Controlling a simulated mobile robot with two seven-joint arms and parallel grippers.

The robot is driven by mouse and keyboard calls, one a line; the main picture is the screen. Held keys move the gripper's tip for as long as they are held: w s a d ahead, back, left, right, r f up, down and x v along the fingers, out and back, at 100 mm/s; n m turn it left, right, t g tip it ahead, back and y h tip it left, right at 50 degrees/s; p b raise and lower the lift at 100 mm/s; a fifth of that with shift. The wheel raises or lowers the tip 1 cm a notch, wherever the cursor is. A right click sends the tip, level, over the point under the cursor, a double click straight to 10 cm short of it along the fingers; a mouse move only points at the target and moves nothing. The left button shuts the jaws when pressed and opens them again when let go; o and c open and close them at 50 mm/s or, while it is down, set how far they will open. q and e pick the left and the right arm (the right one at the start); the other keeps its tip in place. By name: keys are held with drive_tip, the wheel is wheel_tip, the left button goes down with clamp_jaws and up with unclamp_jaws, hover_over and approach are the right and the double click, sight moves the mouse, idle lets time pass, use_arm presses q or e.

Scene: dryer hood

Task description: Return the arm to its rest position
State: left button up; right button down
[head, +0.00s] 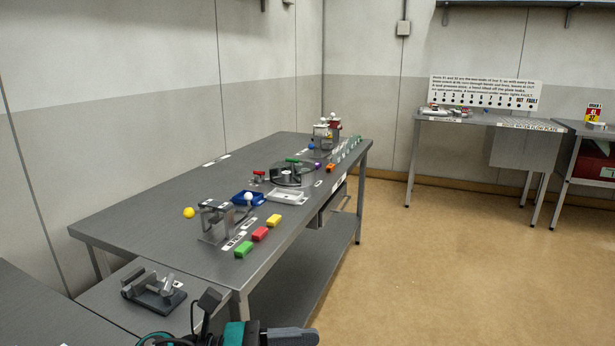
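One of my arms (240,334), black, teal and grey, shows at the bottom edge, left of the middle. It looks like my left arm. A black bracket-like part sticks up from it, and a rounded grey part points right. No fingertips can be made out, so its opening is hidden. The arm is low, in front of the near end of the steel workbench (150,215), and looks apart from it. My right gripper is not in view.
A grey lever fixture (155,290) stands on a lower surface near the arm. The bench holds green (244,249), red (260,234) and yellow blocks (274,220), a blue tray (246,198) and a round fixture (292,176). The floor (440,270) at right is clear.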

use_arm(q)
drive_tip(key=w+a+f+n+t+y, duration=0.1)
drive_tip(key=a+f+n+t+y, duration=0.3)
drive_tip(key=n, duration=0.7)
drive_tip(key=a+f+n+t+y+p, duration=0.1)
drive_tip(key=a+n+t+y, duration=0.1)
drive_tip(key=n+t, duration=0.65)
drive_tip(key=w+a+f+n+t+y, duration=0.1)
drive_tip(key=a+f+n+t+y, duration=0.15)
drive_tip(key=n, duration=1.15)
drive_tip(key=s+a+f+n+g+y+p, duration=0.1)
drive_tip(key=s+a+f+n+g+y, duration=0.4)
drive_tip(key=s+f+n, duration=0.7)
drive_tip(key=a+f+n+y, duration=0.2)
drive_tip(key=a+n, duration=0.1)
drive_tip(key=shift+s+a+f+n+g+y, duration=0.2)
drive_tip(key=shift+f+n+g+y, duration=0.1)
drive_tip(key=shift+n+g+y, duration=0.1)
drive_tip(key=shift+c, duration=0.7)
